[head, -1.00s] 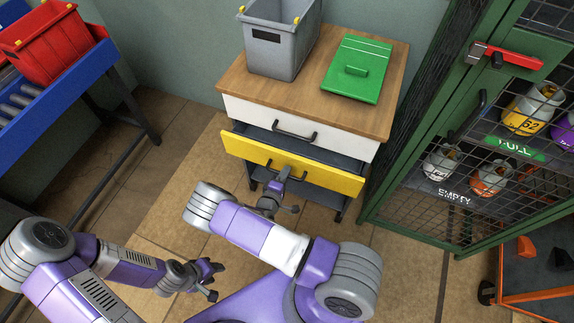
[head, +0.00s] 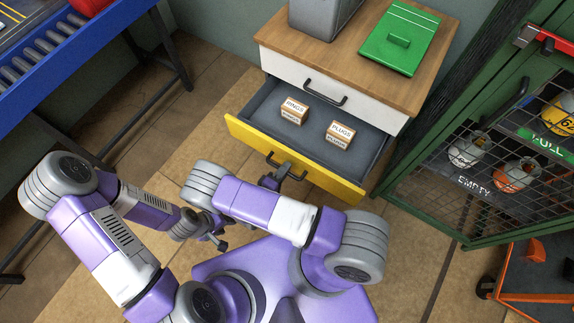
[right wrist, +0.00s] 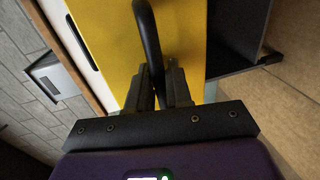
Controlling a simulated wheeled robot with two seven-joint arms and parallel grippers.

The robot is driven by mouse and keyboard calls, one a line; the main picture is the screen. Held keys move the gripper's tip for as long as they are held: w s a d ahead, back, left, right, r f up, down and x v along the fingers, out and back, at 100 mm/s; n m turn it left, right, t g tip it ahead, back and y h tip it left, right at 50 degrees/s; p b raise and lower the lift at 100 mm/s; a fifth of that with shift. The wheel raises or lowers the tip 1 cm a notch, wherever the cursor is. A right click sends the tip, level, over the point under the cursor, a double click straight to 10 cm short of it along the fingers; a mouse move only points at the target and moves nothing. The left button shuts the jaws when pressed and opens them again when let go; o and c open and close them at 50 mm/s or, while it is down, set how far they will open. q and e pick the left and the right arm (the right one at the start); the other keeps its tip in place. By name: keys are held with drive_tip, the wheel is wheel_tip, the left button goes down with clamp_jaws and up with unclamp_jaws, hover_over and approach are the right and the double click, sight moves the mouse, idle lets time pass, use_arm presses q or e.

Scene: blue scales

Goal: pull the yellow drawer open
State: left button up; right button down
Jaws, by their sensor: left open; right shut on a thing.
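The yellow drawer (head: 244,134) stands pulled out of the wooden-topped cabinet, and its grey inside shows. Its dark handle (head: 287,167) is on the yellow front and also shows in the right wrist view (right wrist: 147,35). My right gripper (head: 273,181) is shut on this handle; in the right wrist view its two fingers (right wrist: 162,85) close around the bar. Two small boxes, one labelled RINGS (head: 293,110) and one labelled PLUGS (head: 339,135), stand inside the drawer. My left gripper (head: 216,236) is open and empty, low and to the left of the right gripper, away from the drawer.
A white drawer (head: 355,101) above is closed. A grey bin (head: 315,18) and a green lid (head: 405,35) are on the cabinet top (head: 350,62). A green mesh cage (head: 440,195) with cylinders stands at right, a blue roller stand (head: 90,62) at left.

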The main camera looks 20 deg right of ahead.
drive_tip(key=c, duration=1.2)
unclamp_jaws()
drive_tip(key=shift+c, duration=0.2)
